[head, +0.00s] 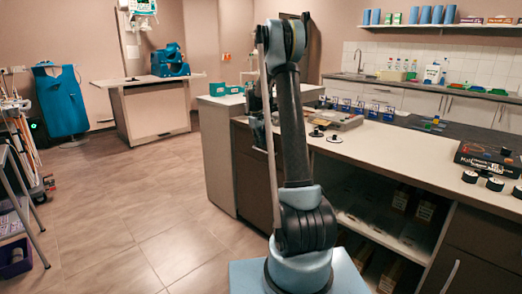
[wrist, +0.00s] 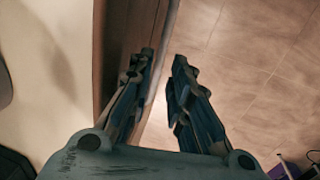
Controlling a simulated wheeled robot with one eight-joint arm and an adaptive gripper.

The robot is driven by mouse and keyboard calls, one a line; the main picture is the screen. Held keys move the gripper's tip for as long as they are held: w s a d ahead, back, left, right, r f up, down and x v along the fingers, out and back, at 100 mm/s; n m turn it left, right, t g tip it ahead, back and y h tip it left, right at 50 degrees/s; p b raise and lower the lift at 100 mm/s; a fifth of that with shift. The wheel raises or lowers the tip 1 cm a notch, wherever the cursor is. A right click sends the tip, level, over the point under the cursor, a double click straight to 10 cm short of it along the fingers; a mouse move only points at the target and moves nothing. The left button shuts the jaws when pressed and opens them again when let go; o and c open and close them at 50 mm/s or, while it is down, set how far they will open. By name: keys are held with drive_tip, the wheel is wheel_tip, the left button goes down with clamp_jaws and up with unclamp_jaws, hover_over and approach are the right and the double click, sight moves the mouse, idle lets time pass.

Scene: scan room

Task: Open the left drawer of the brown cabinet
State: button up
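The brown cabinet (head: 252,185) stands under the pale counter in the head view, with a dark front just left of my arm. Another dark brown front with a pale bar handle (head: 448,277) shows at the lower right. My gripper (wrist: 163,58) is open in the wrist view, its two fingers apart with nothing seen gripped. A brown front (wrist: 122,30) runs along the left finger, and a narrow pale strip runs between the fingertips. I cannot tell whether that strip is a handle or an edge. In the head view my arm hides most of the gripper and part of the cabinet.
The pale countertop (head: 395,145) carries a boxed item (head: 487,158), small dark rolls and blue racks. Open shelves (head: 385,225) lie below it. Tiled floor (head: 150,215) is clear at left, towards a desk (head: 150,108). A trolley stands at far left.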

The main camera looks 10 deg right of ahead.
drive_tip(key=f, duration=0.4)
drive_tip(key=shift+w+d+f, duration=0.1)
drive_tip(key=shift+w+d, duration=0.1)
drive_tip(key=shift+d, duration=0.1)
clamp_jaws()
